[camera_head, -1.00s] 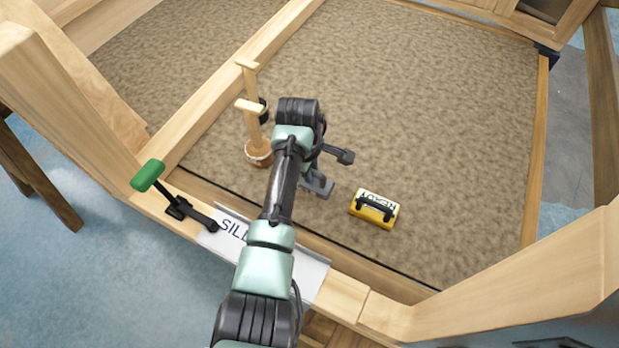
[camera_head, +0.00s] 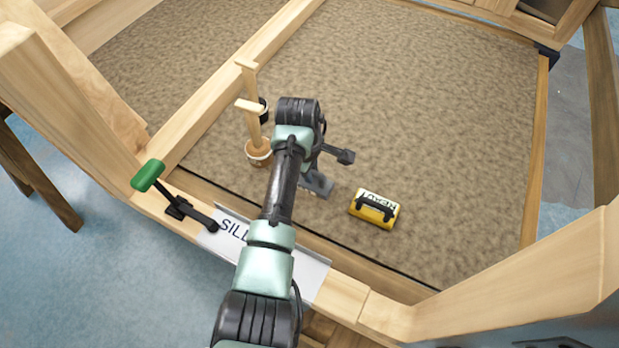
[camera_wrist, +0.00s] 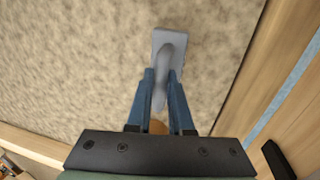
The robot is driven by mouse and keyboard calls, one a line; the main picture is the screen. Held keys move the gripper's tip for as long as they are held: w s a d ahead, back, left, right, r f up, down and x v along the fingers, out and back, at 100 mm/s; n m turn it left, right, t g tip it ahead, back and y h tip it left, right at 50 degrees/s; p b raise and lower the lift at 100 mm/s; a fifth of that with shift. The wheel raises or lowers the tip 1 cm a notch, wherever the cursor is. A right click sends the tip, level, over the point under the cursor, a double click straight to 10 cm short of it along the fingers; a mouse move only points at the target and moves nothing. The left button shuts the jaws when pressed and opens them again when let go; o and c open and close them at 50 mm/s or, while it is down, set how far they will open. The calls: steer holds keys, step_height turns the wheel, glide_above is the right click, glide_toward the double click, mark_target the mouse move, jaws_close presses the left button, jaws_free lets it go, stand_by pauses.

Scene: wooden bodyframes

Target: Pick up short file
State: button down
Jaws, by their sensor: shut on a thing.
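My gripper (camera_wrist: 162,88) is shut on a grey tool (camera_wrist: 168,42) in the wrist view. The tool has a flat, wide end beyond the fingertips and a narrower neck between the fingers. A bit of orange-brown shows behind it near the palm. In the head view a grey piece (camera_head: 317,184) shows low by the end of my arm, over the brown speckled surface. My arm hides part of that area. No marking shows that names the tool as the short file. Whether it touches the surface below is not clear.
A yellow case (camera_head: 375,208) with a black handle lies right of my gripper. A terracotta pot (camera_head: 259,153) with upright wooden pieces stands to the left. A green-handled clamp (camera_head: 148,174) sits on the front beam beside a SILL plate (camera_head: 312,272). The brown surface (camera_head: 440,110) is clear at back right.

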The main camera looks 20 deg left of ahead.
step_height(320, 180, up, 10)
steer(key=shift+r+p, duration=0.1)
steer(key=shift+p, duration=0.9)
steer(key=c, duration=1.5)
jaws_free()
jaws_close()
